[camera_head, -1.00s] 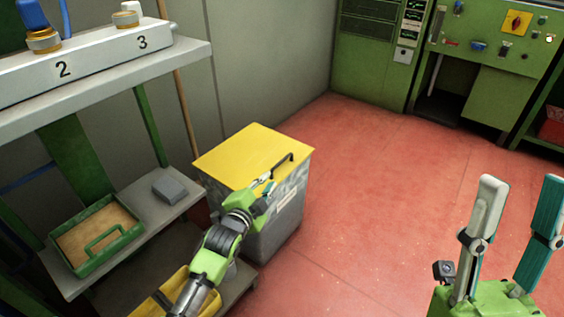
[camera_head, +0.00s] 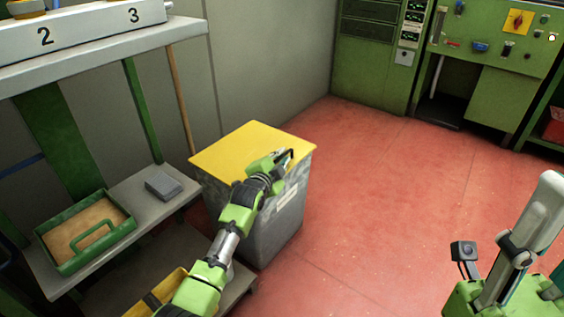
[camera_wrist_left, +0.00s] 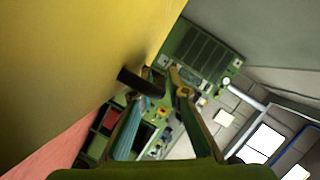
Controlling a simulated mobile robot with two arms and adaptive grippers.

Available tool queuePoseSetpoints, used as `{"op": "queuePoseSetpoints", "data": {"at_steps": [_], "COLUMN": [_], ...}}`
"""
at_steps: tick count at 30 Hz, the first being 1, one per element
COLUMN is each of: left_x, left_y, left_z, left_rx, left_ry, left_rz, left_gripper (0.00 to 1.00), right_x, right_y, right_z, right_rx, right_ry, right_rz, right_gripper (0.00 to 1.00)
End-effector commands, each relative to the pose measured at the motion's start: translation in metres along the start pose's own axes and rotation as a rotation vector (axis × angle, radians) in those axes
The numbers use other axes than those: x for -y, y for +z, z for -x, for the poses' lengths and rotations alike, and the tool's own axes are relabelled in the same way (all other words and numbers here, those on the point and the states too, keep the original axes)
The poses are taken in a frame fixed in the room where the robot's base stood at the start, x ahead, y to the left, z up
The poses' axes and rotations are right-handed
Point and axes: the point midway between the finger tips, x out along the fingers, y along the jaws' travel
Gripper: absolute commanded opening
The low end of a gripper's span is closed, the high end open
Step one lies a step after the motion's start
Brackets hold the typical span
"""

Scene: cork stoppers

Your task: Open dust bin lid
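The dust bin (camera_head: 268,224) is a grey box with a pale label on its front. Its yellow lid (camera_head: 235,150) lies flat and shut on top. A black bar handle (camera_head: 291,155) sits at the lid's front right edge; it also shows in the left wrist view (camera_wrist_left: 140,82). My left gripper (camera_head: 282,160) is at this handle. In the left wrist view its fingers (camera_wrist_left: 158,95) are parted, with the handle's end at the gap between the tips. I cannot tell whether they touch it.
A shelf (camera_head: 110,200) left of the bin holds a green tray (camera_head: 125,228) and a small grey block (camera_head: 163,185). A grey wall (camera_head: 265,60) stands behind the bin. Green cabinets (camera_head: 375,75) stand at the back. The red floor (camera_head: 385,200) to the right is clear.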

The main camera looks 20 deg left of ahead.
Motion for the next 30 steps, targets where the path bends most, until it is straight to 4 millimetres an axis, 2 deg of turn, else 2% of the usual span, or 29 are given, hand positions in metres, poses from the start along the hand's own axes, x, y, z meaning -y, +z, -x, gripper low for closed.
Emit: {"op": "queuePoseSetpoints", "data": {"at_steps": [9,10,12,26,30], "left_x": [0.0,0.0,-0.0001,0.005,0.0089], "left_y": [-0.0001,-0.0002,-0.0001,-0.0026,-0.0045], "left_z": [-0.0031,-0.003,-0.003,-0.0018,-0.0011], "left_rx": [0.0,0.0,0.0,0.001,0.0], "left_ry": [0.001,0.001,0.001,0.006,0.01], "left_rz": [0.0,0.0,0.0,0.012,0.025], "left_gripper": [0.15,0.13,0.0,0.0,0.0], "right_x": [0.0002,0.0002,0.0002,0.0,-0.0008], "right_y": [-0.0002,-0.0002,-0.0002,-0.0024,-0.0036], "right_z": [-0.0017,-0.0017,-0.0017,-0.0062,-0.0023], "right_rx": [-0.006,-0.006,-0.006,-0.008,0.007], "right_ry": [-0.003,-0.003,-0.003,0.0,0.01], "right_rz": [0.001,0.001,0.001,0.0,-0.002], "right_gripper": [0.4,0.4,0.4,0.4,0.4]}}
